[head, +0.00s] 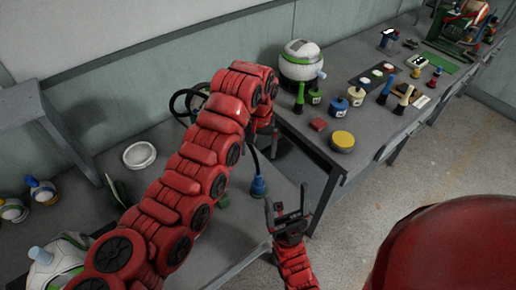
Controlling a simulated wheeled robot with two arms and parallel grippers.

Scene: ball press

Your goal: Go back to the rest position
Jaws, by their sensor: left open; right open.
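My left arm rises from the lower left as a thick red segmented arm and bends down at its far end. My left gripper (274,138) is small and dark there, partly hidden by the arm, near the left end of the right-hand table. It is open, with nothing seen in it. My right gripper (287,212) points up at the lower middle, its dark fingers apart and empty. A blue-based object with a dark cord (258,187) stands just left of it. A white ball-shaped device with a green band (302,60) sits on the right-hand table.
The right-hand table (315,150) holds a yellow-topped tin (342,141), a red block (318,125), and several stamp-like tools and pots. The left table holds a white dish (139,155) and another white-green device (55,262). Open floor (440,165) lies at the right.

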